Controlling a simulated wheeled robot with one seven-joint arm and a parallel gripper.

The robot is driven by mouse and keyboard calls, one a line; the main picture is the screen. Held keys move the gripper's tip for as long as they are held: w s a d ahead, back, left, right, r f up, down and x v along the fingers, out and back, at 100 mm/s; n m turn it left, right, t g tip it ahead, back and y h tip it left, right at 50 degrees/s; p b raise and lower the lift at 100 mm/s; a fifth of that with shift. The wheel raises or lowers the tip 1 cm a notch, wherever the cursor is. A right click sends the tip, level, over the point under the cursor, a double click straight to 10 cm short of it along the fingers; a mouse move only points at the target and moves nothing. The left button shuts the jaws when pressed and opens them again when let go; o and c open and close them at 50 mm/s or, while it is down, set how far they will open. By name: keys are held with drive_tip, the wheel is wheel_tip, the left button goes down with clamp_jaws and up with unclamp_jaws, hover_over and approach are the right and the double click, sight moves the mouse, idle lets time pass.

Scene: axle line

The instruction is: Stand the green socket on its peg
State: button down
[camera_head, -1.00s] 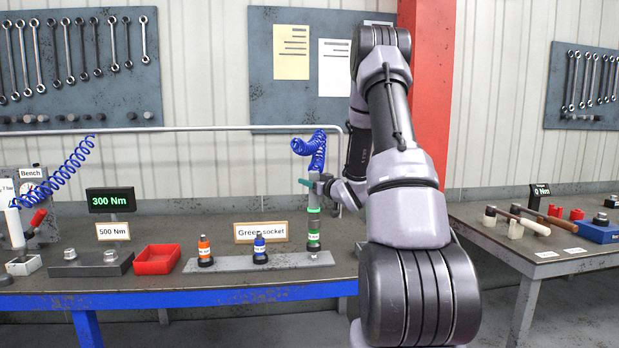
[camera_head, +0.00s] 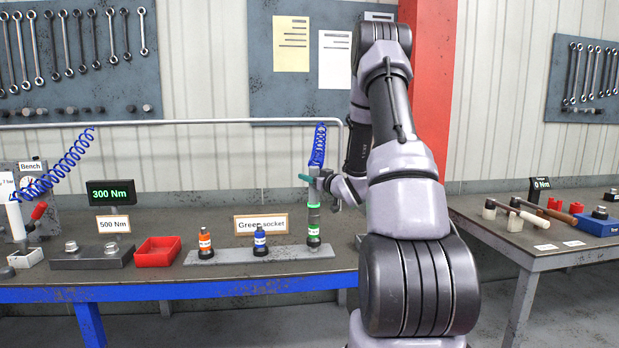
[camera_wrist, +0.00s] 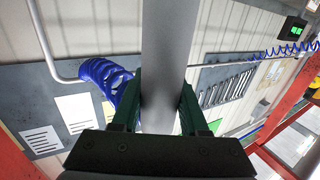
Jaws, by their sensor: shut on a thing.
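My gripper (camera_head: 313,182) is shut on an upright grey cylindrical tool (camera_head: 314,194) with a green ring and a blue coiled hose (camera_head: 318,147) at its top. In the wrist view, the gripper's dark green fingers (camera_wrist: 163,105) lie on either side of the grey tool body (camera_wrist: 170,50). The green socket (camera_head: 313,231), with a white label, is upright directly under the tool, at the right end of the grey rail (camera_head: 228,258). The tool's lower end meets the socket. The peg is hidden, so I cannot tell whether the socket is fully seated.
An orange socket (camera_head: 205,240) and a blue socket (camera_head: 260,240) stand on the rail to the left. A "Green socket" sign (camera_head: 274,224) stands behind it. A red bin (camera_head: 158,252) and a "300 Nm" display (camera_head: 111,193) are further left. A second table (camera_head: 510,238) is at right.

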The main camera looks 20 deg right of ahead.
drive_tip(key=shift+f, duration=1.15)
drive_tip(key=shift+c, duration=1.7)
unclamp_jaws()
drive_tip(key=shift+f, duration=0.15)
drive_tip(key=shift+s, duration=0.1)
